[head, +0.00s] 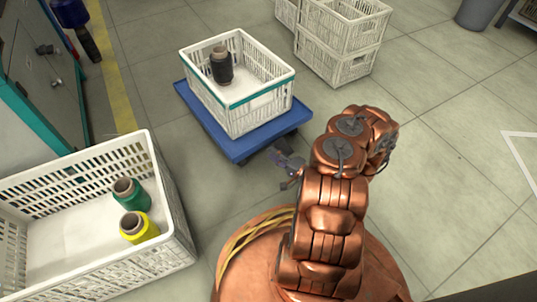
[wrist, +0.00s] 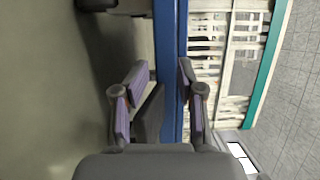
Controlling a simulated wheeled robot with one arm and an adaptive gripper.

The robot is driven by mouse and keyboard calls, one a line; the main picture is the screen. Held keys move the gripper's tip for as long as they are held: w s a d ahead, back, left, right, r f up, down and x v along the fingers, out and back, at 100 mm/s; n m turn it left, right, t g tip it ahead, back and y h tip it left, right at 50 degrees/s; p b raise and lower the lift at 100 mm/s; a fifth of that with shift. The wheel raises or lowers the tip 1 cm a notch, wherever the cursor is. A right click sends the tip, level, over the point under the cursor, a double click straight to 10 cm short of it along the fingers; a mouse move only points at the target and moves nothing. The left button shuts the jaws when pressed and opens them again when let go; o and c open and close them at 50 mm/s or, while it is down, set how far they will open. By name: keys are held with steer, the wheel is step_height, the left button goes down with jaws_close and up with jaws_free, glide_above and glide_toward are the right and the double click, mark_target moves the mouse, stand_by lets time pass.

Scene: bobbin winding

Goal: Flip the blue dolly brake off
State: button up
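The blue dolly (head: 236,150) stands on the floor and its blue edge (wrist: 171,40) runs down the wrist view. My gripper (head: 283,160) is low at the dolly's front edge in the head view. In the wrist view my gripper (wrist: 162,68) is open, its two fingers apart with the blue edge in the gap beyond them. A dark grey flat piece (wrist: 150,117) shows between the fingers; it may be the brake pedal, but I cannot tell. A dark caster (wrist: 97,5) shows under the dolly at the top. The brake's position cannot be made out.
A white crate (head: 262,113) with a teal rim rides on the dolly and holds a black cone (head: 222,66). Another white crate (head: 173,225) at left holds green (head: 129,193) and yellow (head: 138,228) cones. Stacked crates (head: 338,44) stand behind. Floor at right is clear.

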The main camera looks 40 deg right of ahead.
steer(key=shift+b+x, duration=0.45)
steer(key=shift+x, duration=0.9)
steer(key=shift+a, duration=0.1)
jaws_close()
jaws_free()
steer(key=v, duration=1.2)
